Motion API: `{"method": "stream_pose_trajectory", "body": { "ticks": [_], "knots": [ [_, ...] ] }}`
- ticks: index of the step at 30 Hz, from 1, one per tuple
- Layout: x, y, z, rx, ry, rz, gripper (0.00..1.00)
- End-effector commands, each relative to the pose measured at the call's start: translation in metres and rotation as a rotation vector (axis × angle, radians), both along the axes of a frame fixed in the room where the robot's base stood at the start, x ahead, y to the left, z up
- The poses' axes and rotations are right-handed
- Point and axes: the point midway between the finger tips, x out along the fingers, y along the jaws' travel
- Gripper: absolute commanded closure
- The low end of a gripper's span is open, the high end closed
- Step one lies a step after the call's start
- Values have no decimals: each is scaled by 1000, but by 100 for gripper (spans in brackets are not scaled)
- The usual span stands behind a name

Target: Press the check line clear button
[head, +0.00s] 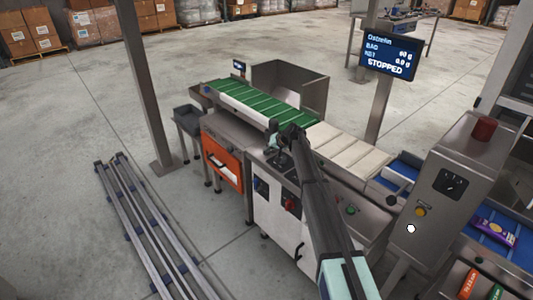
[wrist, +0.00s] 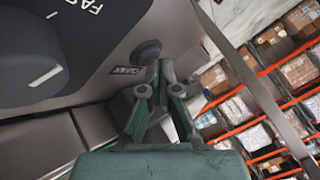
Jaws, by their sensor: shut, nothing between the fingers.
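In the wrist view, a dark round button (wrist: 147,52) stands out from a grey panel. A small label (wrist: 128,71), which seems to read CLEAR, is beside it. My gripper (wrist: 165,64) is shut and empty, its fingertips at the button's edge. I cannot tell whether they touch it. In the head view, my gripper (head: 281,160) is over the control panel of the check line, and the arm hides part of that panel. The status screen (head: 390,54) on a post reads STOPPED.
A large dark knob (wrist: 35,62) is on the same panel, left of the button. The green belt (head: 248,100) and cream belt (head: 345,148) lie behind the panel. A grey cabinet (head: 440,185) with a red lamp (head: 484,129) stands at right. Metal rails (head: 150,225) lie at left.

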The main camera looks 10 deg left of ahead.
Motion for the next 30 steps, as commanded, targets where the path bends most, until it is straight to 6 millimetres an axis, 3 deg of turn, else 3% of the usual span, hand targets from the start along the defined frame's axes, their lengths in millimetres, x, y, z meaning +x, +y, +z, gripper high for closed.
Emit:
{"method": "stream_pose_trajectory", "body": {
  "ticks": [16, 30],
  "knots": [
    [0, 0, -2, 0, 1, 1, 100],
    [0, 0, 15, -1, 0, -1, 100]
  ]
}}
